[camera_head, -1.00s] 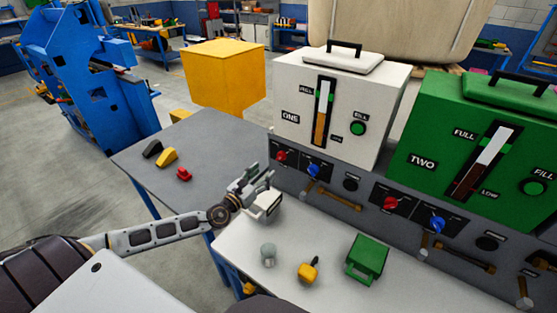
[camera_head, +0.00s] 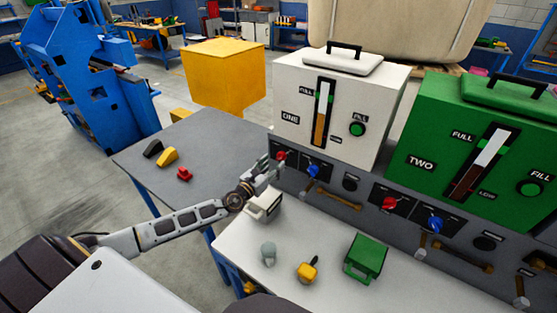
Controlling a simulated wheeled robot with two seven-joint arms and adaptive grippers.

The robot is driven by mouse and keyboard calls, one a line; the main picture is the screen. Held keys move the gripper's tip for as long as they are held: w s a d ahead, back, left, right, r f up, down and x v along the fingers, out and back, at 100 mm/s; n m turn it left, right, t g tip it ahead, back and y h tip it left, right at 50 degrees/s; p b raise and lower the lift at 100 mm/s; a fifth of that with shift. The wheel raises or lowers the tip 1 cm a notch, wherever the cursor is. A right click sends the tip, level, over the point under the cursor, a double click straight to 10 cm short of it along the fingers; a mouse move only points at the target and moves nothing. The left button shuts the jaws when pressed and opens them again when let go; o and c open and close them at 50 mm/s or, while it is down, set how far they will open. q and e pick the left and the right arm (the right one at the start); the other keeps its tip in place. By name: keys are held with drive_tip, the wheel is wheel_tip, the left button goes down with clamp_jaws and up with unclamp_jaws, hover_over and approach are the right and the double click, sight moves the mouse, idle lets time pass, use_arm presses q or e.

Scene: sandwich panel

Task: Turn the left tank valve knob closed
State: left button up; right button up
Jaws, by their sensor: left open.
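The white tank (camera_head: 338,110) marked ONE stands at the left on the grey panel (camera_head: 335,182), and the green tank (camera_head: 480,140) marked TWO stands at its right. Below the white tank are a red knob (camera_head: 281,155) and a blue knob (camera_head: 313,170). My left gripper (camera_head: 273,163) is open at the red knob, its fingertips close to it. I cannot tell whether they touch it. Part of the panel around the red knob is hidden by the fingers. My right gripper is not in view.
On the white tabletop (camera_head: 310,245) are a white container (camera_head: 262,208), a grey-green item (camera_head: 268,253), a yellow item (camera_head: 307,271) and a green container (camera_head: 366,257). Another red knob (camera_head: 389,203) and blue knob (camera_head: 435,223) sit below the green tank. Pipe handles (camera_head: 335,197) stick out from the panel.

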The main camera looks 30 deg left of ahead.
sight(278, 160)
use_arm(q)
drive_tip(key=shift+w+d, duration=0.15)
drive_tip(key=shift+w, duration=0.9)
drive_tip(key=shift+w+d, duration=0.15)
drive_tip(key=shift+w, duration=0.9)
drive_tip(key=shift+c, duration=0.3)
drive_tip(key=c, duration=1)
